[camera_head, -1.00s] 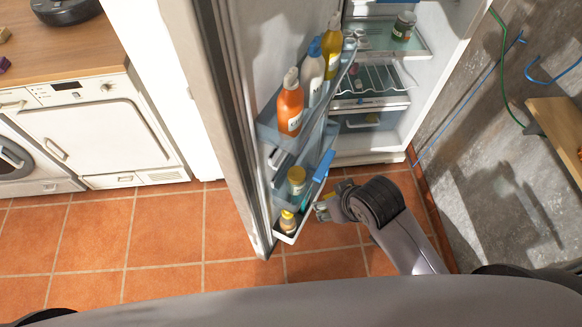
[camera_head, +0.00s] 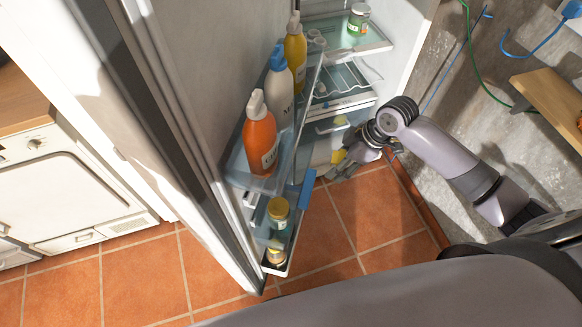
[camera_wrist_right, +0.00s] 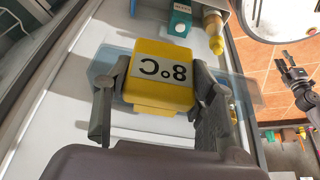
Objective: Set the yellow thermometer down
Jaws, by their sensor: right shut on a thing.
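The yellow thermometer (camera_wrist_right: 160,75) is a small block with a pale label reading "8°C", upside down in the right wrist view. My right gripper (camera_wrist_right: 155,88) is shut on it, with one finger on each side. In the head view my right gripper (camera_head: 343,165) is in front of the open fridge, to the right of the door's lowest bin. Only a small yellow patch of the thermometer (camera_head: 338,157) shows there. It is held up, and I see no support touching it clearly.
The open fridge door holds an orange bottle (camera_head: 259,140), a white bottle with blue pump (camera_head: 279,83) and a yellow bottle (camera_head: 295,45). A yellow-lidded jar (camera_head: 277,212) stands lower down. A green jar (camera_head: 358,18) is on a fridge shelf. Tiled floor (camera_head: 370,205) is clear.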

